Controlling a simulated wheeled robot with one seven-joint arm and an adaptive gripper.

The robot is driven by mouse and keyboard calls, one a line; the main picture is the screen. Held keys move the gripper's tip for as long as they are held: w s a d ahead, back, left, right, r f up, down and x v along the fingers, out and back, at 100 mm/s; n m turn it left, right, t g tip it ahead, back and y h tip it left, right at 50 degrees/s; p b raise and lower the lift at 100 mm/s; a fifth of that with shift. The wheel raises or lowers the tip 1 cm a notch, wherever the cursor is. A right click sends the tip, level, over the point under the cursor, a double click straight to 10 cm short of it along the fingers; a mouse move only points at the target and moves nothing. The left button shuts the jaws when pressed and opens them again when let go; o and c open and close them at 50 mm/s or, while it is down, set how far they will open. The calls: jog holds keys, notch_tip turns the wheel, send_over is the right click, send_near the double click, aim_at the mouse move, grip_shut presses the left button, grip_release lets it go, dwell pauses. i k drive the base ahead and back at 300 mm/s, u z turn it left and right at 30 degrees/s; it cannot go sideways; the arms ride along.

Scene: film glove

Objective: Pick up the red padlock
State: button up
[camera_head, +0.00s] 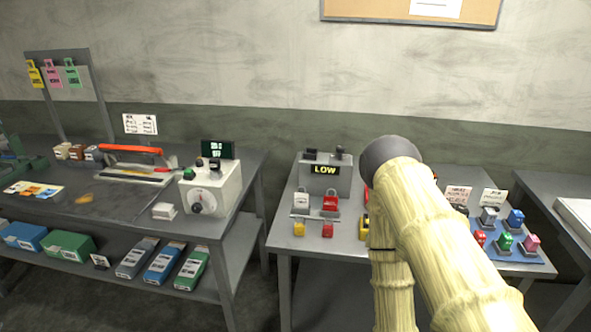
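A red padlock (331,201) with its shackle upward is on the middle table, at the right end of a small rack. A white padlock (301,201) is beside it on the left. Another red thing (366,195) shows only as a sliver at the left edge of my arm, so I cannot tell what it is. My pale yellow, wrapped arm rises from the lower right to a grey joint and bends back down, right of the red padlock. My gripper is out of the picture.
A grey box reading LOW (324,170) stands behind the padlocks. My arm hides the table's middle. A blue mat (530,258) with several colored items is right. A white dial box (215,187) is left.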

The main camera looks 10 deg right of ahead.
aim_at(328, 231)
jog(key=u, duration=2.05)
jog(key=i, duration=1)
jog(key=z, duration=3.2)
